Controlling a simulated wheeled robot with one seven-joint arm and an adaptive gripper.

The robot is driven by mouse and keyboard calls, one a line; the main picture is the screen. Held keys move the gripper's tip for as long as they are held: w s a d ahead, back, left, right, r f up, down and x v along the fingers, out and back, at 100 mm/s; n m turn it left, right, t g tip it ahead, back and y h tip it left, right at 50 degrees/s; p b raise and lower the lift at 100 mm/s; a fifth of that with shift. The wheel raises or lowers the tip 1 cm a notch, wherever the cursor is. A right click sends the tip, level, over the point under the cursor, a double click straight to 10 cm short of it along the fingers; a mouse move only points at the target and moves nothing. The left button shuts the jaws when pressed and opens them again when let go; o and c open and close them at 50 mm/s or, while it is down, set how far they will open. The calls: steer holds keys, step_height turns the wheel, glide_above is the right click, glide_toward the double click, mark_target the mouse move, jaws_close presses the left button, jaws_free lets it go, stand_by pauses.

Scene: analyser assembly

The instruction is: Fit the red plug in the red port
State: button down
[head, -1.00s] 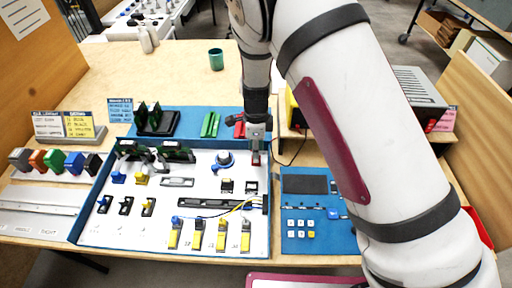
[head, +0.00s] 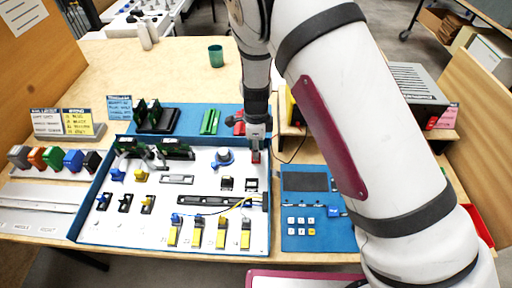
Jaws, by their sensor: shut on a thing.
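My gripper (head: 257,142) hangs over the right part of the white board, pointing down. It is shut on the red plug (head: 255,157), a small red piece showing at its fingertips. The plug is just above or at the board; I cannot tell whether it touches. Two small dark sockets, a left one (head: 227,184) and a right one (head: 251,185), lie on the board in front of the gripper. I cannot make out a red port; it may be hidden by the gripper or too small to tell.
A red block (head: 239,123) and green block (head: 210,121) stand behind. A blue keypad panel (head: 310,240) lies right. A green cup (head: 216,57) stands farther back.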

steer(key=shift+f, duration=0.45)
steer(key=c, duration=1.3)
jaws_free()
steer(key=shift+c, duration=0.2)
steer(key=o, duration=0.3)
steer(key=shift+r+p, duration=1.5)
steer(key=shift+r, duration=2.05)
